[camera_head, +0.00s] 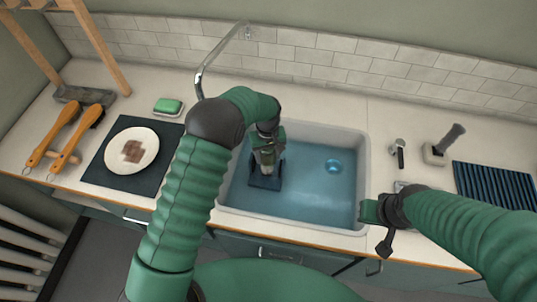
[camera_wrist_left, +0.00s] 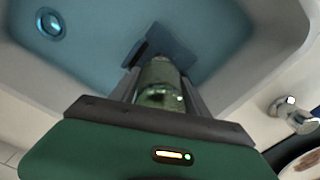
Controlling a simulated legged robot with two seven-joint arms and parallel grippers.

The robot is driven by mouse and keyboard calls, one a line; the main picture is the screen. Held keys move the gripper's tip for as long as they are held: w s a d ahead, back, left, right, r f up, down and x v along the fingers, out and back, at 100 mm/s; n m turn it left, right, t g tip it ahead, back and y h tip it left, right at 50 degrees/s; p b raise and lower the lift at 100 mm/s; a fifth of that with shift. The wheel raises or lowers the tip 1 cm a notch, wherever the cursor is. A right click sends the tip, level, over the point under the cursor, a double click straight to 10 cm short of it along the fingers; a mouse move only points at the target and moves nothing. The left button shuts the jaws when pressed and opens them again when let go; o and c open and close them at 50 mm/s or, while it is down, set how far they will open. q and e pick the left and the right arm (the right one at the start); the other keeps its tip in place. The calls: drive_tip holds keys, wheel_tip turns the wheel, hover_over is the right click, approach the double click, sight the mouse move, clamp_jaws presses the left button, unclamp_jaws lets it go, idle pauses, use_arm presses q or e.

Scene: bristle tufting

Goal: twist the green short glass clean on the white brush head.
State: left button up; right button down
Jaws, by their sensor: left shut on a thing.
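My left gripper (camera_head: 267,168) reaches down into the sink and is shut on the green short glass (camera_wrist_left: 160,85), which shows between its fingers in the left wrist view. The glass is above a dark blue square base (camera_head: 265,183) on the sink floor; the base also shows in the left wrist view (camera_wrist_left: 184,50). The white brush head is not visible; the glass and gripper cover the spot over the base. I cannot tell whether the glass is around it. My right gripper (camera_head: 372,211) is over the sink's right front corner, and its opening is unclear.
The sink (camera_head: 290,219) has a drain (camera_head: 334,166) on its right floor, and free room there. A tap (camera_head: 200,82) arches behind my left arm. A plate (camera_head: 148,149), green sponge (camera_head: 168,105) and orange-handled brushes (camera_head: 62,135) are left. A ribbed blue mat (camera_head: 495,185) is right.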

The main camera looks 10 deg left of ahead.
use_arm(q)
drive_tip(key=shift+a, duration=0.2)
drive_tip(key=shift+d+f+b, duration=0.2)
drive_tip(key=shift+f+b, duration=0.1)
drive_tip(key=shift+f, duration=0.15)
drive_tip(key=shift+a+f, duration=0.1)
drive_tip(key=shift+f, duration=0.1)
drive_tip(key=n, duration=0.3)
drive_tip(key=shift+d+f+y, duration=0.2)
drive_tip(key=shift+y, duration=0.1)
drive_tip(key=shift+s+n, duration=0.1)
drive_tip(key=shift+n, duration=0.5)
drive_tip(key=shift+f, duration=0.1)
